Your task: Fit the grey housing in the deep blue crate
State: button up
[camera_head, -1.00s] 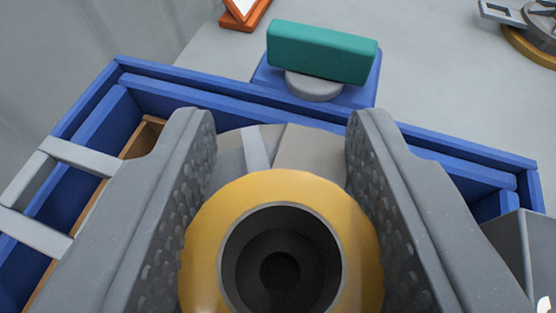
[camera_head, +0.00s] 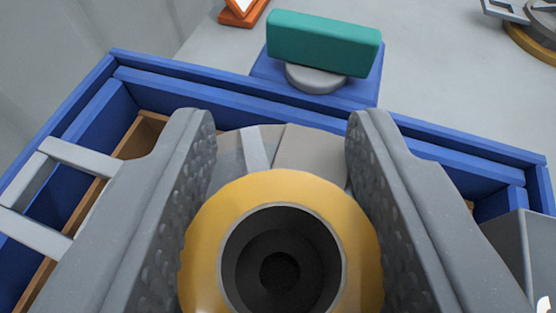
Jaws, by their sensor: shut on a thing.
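The deep blue crate (camera_head: 215,83) spans the view below my gripper, its far rim running across the picture. My gripper (camera_head: 280,150) is over it, its two grey, dimpled jaws shut on the grey housing (camera_head: 310,150). The housing shows as a grey body with a paler stripe between the jaws. A yellow ring (camera_head: 205,225) with a dark round hole fills the near middle; I cannot tell whether it belongs to the housing. The housing's underside and the crate floor beneath it are hidden, so contact cannot be told.
Brown strips (camera_head: 140,135) line the crate's left interior, and a pale grey bracket (camera_head: 80,157) crosses its left side. A teal block (camera_head: 323,43) on a grey round mount stands behind the far rim. An orange item (camera_head: 243,15) and a grey-and-gold item (camera_head: 530,35) lie farther back.

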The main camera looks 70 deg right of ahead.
aim_at(277, 237)
jog(key=shift+f+b, duration=0.4)
jog(key=shift+f, duration=2.2)
dwell(0.6)
jog(key=shift+r, duration=0.1)
jog(key=shift+r+p, duration=2.9)
jog(key=shift+r, duration=0.75)
jog(key=f+b, duration=0.1)
jog(key=b, duration=0.2)
jog(key=shift+w, duration=0.1)
jog(key=shift+b, duration=1.05)
jog(key=shift+r+b, duration=0.1)
jog(key=shift+b, duration=0.25)
jog(key=shift+p, duration=0.4)
